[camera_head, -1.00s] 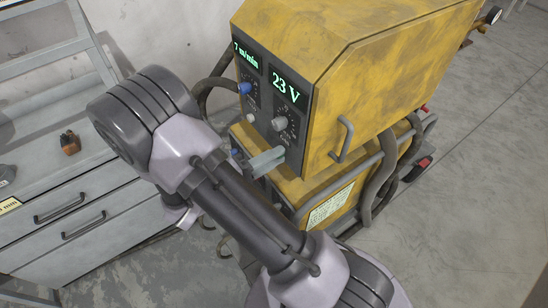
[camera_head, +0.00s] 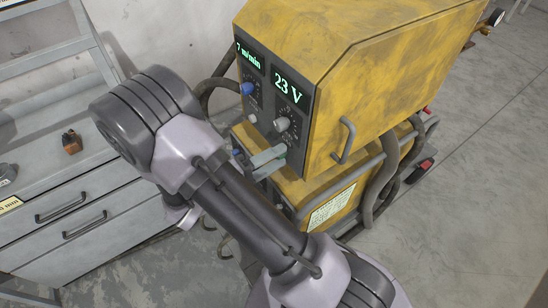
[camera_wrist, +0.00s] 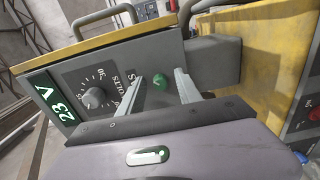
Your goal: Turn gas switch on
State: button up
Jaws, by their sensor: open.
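The yellow welding machine (camera_head: 400,75) has a grey front panel with lit readings of 7 m/min and 23 V. In the wrist view, a small round green switch (camera_wrist: 160,82) sits on the panel (camera_wrist: 150,50), beside lettering partly hidden by a finger. My gripper (camera_wrist: 157,74) is open, with one finger on each side of the green switch; I cannot tell whether either touches it. In the head view my gripper (camera_head: 268,157) is at the lower front of the panel, mostly covering the switch's area.
A grey voltage knob (camera_wrist: 94,98) is left of my fingers in the wrist view. A blue knob (camera_head: 247,89) is on the panel's left side. Hoses and a handle (camera_head: 344,140) are on the machine's side. A grey drawer cabinet (camera_head: 85,210) stands at left.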

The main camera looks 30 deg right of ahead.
jog(key=a+p, duration=0.4)
jog(key=a, duration=1.3)
jog(key=shift+s+a, duration=0.2)
jog(key=shift+s, duration=0.15)
